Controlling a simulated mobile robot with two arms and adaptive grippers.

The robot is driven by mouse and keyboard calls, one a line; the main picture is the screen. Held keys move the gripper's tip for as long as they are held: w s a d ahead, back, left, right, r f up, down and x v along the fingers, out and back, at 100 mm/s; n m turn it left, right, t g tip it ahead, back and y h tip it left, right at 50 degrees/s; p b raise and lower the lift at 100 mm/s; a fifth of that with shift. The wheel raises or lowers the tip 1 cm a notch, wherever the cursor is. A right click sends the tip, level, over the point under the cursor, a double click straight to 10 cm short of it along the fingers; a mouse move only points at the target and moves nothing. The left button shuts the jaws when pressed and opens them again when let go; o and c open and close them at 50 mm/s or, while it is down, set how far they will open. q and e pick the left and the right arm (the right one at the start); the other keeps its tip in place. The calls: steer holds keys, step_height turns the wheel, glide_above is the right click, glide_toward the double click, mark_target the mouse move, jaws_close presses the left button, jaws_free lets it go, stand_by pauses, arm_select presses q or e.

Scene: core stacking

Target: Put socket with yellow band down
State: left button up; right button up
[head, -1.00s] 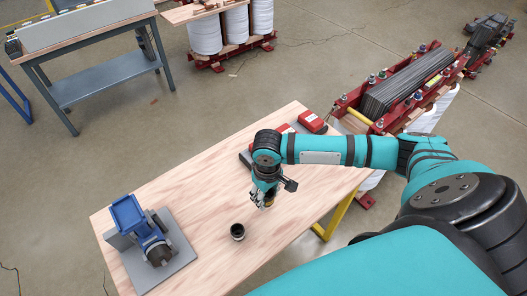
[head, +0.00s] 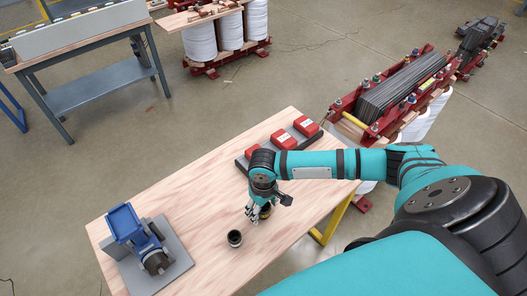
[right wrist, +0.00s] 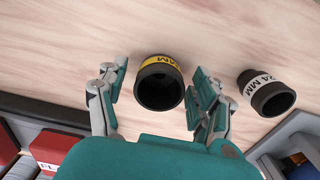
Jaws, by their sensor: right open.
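The socket with the yellow band (right wrist: 159,85) is dark and hollow, and stands upright on the wooden table, its open end facing my right wrist camera. In the head view this socket (head: 266,212) is partly hidden by my fingers. My right gripper (head: 257,209) is open. In the right wrist view its fingers (right wrist: 161,72) are spread on either side of the socket, with gaps visible. A second dark socket with a white band marked 24 MM (right wrist: 266,92) stands close by; it also shows in the head view (head: 235,238). My left gripper is not in view.
A blue vise-like fixture (head: 137,238) on a grey plate stands at the table's left end. Several red boxes (head: 283,139) on a dark base line the far right edge. The wooden tabletop (head: 180,190) between them is largely clear.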

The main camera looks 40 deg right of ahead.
step_height(320, 180, up, 12)
steer(key=shift+b, duration=0.3)
steer(key=shift+s, duration=0.1)
stand_by(0.7)
